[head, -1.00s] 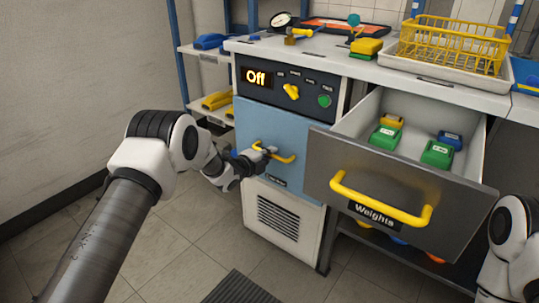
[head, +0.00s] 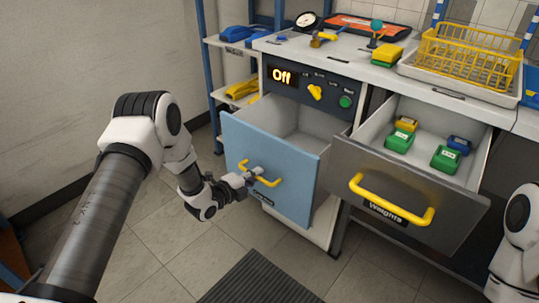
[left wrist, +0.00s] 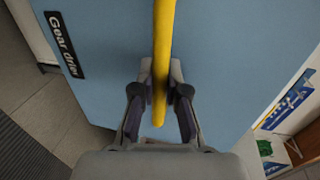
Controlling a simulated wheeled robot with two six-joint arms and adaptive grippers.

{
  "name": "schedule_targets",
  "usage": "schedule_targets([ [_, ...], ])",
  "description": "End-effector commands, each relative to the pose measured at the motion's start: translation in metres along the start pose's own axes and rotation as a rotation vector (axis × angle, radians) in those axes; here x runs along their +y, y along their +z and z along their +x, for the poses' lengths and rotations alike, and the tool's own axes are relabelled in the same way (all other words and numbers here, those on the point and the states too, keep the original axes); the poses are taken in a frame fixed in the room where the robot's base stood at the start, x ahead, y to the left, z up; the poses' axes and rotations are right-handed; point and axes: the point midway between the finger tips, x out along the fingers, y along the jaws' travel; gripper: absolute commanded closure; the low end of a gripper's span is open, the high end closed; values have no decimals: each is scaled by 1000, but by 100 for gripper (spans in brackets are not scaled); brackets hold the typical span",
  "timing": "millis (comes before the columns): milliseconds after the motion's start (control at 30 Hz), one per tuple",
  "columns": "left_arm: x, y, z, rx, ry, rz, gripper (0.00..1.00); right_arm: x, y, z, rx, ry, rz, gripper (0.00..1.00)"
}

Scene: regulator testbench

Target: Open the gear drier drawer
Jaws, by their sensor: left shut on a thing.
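The gear drier drawer (head: 280,160) has a light blue front and stands pulled out from the cabinet. Its inside looks empty where it shows. Its yellow handle (head: 260,174) is on the front; it also shows in the left wrist view (left wrist: 163,60), beside the label "Gear drier" (left wrist: 64,44). My left gripper (head: 250,178) is shut on this handle, with one finger on each side of it in the left wrist view (left wrist: 160,95). My right gripper is not in view; only part of the right arm shows at the right edge.
The grey Weights drawer (head: 405,200) stands open to the right, holding several green, yellow and blue weights. Above the blue drawer is a panel (head: 310,92) reading "Off". A yellow basket (head: 470,52) sits on the worktop. Floor in front is free around a dark mat (head: 262,278).

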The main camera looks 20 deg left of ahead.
Motion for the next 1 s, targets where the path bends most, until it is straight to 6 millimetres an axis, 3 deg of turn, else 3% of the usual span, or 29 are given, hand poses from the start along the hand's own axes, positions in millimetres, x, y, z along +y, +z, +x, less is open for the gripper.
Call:
schedule_targets([
  [33, -4, 0, -16, -2, 6, -6, 100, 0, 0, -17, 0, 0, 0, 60],
  [200, 6, 1, -60, -2, 5, -5, 100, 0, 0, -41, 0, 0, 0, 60],
  [500, 20, 0, -114, 0, 2, -2, 100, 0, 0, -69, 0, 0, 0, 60],
  [700, 26, 0, -128, 1, 0, 0, 100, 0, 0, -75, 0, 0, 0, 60],
  [1000, 28, 0, -131, 1, 0, 1, 100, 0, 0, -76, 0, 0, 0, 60],
])
